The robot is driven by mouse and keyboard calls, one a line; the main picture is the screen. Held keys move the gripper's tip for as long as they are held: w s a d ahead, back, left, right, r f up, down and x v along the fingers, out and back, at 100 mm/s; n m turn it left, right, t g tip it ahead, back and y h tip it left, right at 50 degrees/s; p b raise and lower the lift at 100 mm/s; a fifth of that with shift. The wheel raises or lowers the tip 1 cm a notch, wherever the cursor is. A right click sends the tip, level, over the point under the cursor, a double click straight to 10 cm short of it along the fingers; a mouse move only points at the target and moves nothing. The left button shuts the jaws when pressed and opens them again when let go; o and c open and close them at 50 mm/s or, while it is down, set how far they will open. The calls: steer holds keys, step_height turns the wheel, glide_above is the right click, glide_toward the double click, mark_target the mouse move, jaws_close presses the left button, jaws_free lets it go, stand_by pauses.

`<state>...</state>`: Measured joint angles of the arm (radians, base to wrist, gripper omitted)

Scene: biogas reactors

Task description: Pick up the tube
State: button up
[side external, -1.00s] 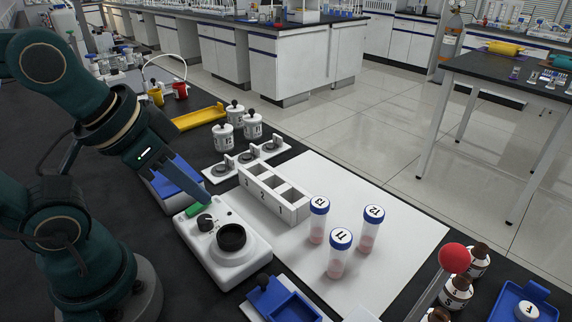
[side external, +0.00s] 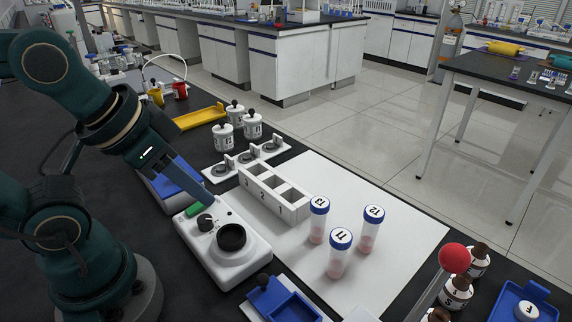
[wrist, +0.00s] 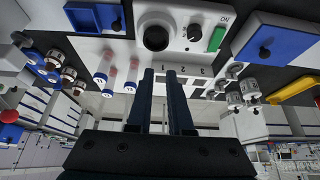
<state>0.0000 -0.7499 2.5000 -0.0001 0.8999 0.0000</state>
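Three tubes with blue caps and pinkish contents stand upright on the white mat (side external: 400,205): T3 (side external: 318,222) at left, T1 (side external: 339,255) in front, T2 (side external: 371,230) at right. They also show left of my fingers in the wrist view, where one tube (wrist: 133,72) is nearest them. My gripper (side external: 207,208) is over the white device with a black round top (side external: 231,237), to the left of the tubes and apart from them. In the wrist view my gripper (wrist: 161,72) has a narrow gap between its fingers, with nothing held there.
A white rack (side external: 252,203) with numbered slots stands between the device and the tubes; its slots look empty. Behind it are lidded white jars (side external: 252,126) and a yellow tray (side external: 198,117). A blue tray (side external: 285,300), a red ball (side external: 454,258) and brown bottles (side external: 456,293) are in front.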

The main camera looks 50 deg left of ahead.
steer(key=o, duration=0.6)
steer(key=w+r+n, duration=0.2)
steer(key=w+r, duration=0.3)
steer(key=n+g, duration=0.2)
steer(key=g, duration=0.2)
glide_toward(320, 201)
steer(key=a+f, duration=0.2)
steer(key=shift+g, duration=0.8)
steer(key=f, duration=0.2)
steer(key=w+d+f, duration=0.1)
steer(key=f, duration=0.2)
steer(key=d+f, duration=0.1)
steer(key=f, duration=0.1)
steer(key=shift+w+f, duration=0.2)
steer(key=shift+w, duration=0.05)
steer(key=shift+f, duration=2.65)
